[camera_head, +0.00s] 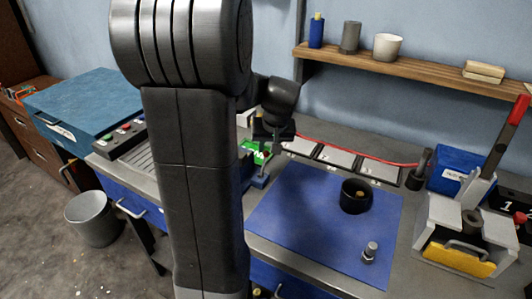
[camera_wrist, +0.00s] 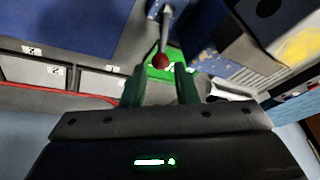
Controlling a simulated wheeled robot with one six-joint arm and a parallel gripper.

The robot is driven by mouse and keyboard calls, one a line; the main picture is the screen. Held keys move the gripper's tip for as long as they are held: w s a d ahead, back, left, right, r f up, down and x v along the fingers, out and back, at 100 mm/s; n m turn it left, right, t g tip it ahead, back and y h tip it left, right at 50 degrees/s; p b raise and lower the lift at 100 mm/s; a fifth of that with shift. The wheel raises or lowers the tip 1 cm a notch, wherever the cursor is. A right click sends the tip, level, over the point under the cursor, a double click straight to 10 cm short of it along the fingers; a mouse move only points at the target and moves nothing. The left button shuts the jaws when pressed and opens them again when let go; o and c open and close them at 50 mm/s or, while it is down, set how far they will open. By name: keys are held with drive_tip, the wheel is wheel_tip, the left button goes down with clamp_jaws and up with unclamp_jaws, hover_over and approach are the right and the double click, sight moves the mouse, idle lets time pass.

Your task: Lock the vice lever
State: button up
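A lever with a red ball knob (camera_wrist: 161,61) and a thin grey shaft shows in the wrist view, over a green board (camera_wrist: 182,58). In the head view, the green board (camera_head: 254,148) sits at a small blue fixture (camera_head: 260,181), probably the vice, partly hidden by my arm. My gripper (camera_wrist: 160,73) is open, with its two dark green fingers apart. The red knob appears just beyond the gap between the fingertips; contact is not visible. In the head view, my wrist is above the fixture, and my fingers are hard to make out.
A blue mat (camera_head: 310,225) holds a black cup (camera_head: 356,196) and a small metal bolt-like part (camera_head: 370,252). Numbered trays (camera_head: 338,157) line its back edge. At right stands a grey device (camera_head: 440,212) with a red-handled lever (camera_head: 518,110). A shelf (camera_head: 430,69) spans the wall.

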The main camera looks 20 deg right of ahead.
sight(267, 152)
drive_tip(key=shift+x, duration=2.5)
clamp_jaws()
